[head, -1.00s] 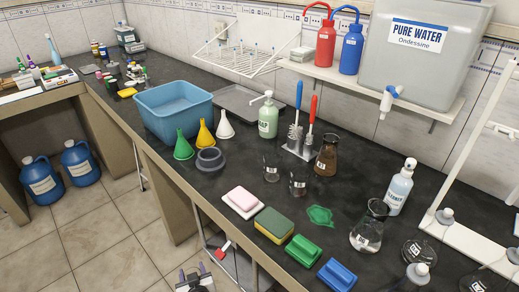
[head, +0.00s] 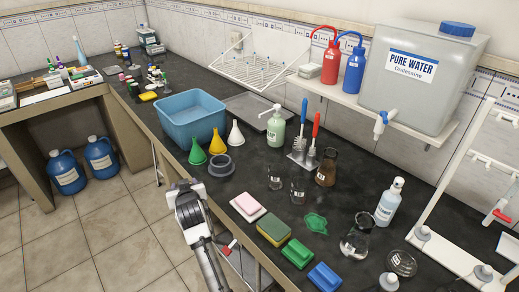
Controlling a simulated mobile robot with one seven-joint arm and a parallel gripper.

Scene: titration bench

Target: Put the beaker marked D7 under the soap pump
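Two small clear beakers stand on the dark bench, a left one (head: 275,179) and a right one (head: 298,191). Each has a small white label too small to read, so I cannot tell which is D7. The green soap pump bottle (head: 276,129) stands upright behind them, its white spout pointing left. No beaker is under the spout. My gripper (head: 182,188) is over the floor beside the bench's front edge, left of the beakers and apart from them. Its fingers are not clear, and I see nothing held.
A brush stand (head: 303,156) and a brown flask (head: 327,170) stand right of and behind the beakers. Funnels (head: 217,145) and a dark grey ring (head: 222,166) are to the left.

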